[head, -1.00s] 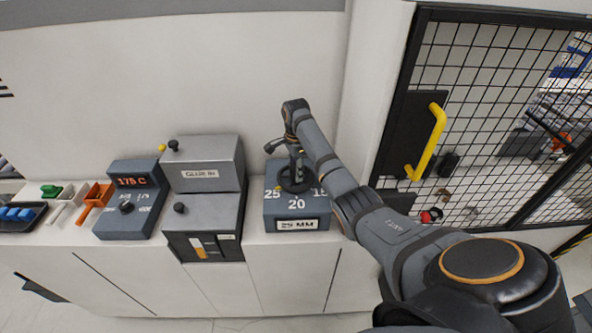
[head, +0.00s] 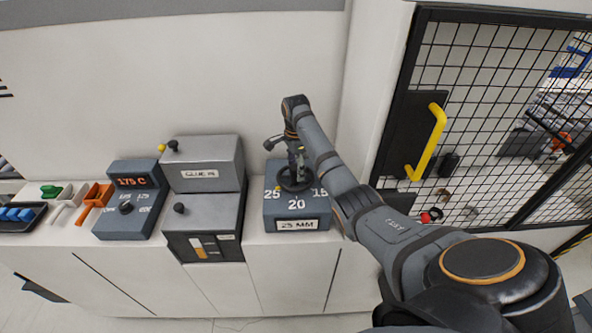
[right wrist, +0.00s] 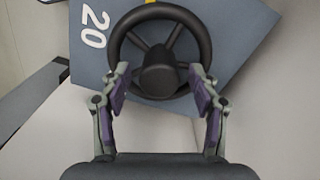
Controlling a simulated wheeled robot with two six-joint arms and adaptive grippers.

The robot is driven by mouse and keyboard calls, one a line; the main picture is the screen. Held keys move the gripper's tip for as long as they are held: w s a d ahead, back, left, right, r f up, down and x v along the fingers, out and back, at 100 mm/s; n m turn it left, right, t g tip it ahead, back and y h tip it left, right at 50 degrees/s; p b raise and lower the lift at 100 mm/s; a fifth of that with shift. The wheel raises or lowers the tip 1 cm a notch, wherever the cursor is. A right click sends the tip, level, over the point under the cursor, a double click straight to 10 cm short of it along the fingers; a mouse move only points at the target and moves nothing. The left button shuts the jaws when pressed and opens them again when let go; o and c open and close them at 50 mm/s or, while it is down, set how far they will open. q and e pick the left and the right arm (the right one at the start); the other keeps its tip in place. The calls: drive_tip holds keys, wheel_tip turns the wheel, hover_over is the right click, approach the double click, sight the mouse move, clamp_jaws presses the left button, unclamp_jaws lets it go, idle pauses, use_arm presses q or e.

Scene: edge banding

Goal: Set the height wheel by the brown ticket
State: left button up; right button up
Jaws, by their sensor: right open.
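The height wheel (right wrist: 160,48) is a dark spoked handwheel on a blue-grey box (head: 297,222) marked 25, 20 and 15. The plate on the box front reads what looks like 25 MM. A yellow mark (head: 278,188) shows at the rim beside the 25. My right gripper (head: 296,171) is over the wheel. In the right wrist view its open fingers (right wrist: 160,79) stand on either side of the hub, over the near part of the wheel; I cannot tell whether they touch it. I can make out no brown ticket for certain. My left gripper is not in view.
Left of the wheel box stand a grey glue unit (head: 204,213) with knobs and an orange-brown strip, and a 175 C control box (head: 132,200). Orange and green scoops and a tray of blue pieces (head: 17,214) lie farther left. A mesh door with a yellow handle (head: 430,145) is at right.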

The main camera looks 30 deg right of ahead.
wheel_tip(320, 180, up, 6)
drive_tip(key=shift+r, duration=0.2)
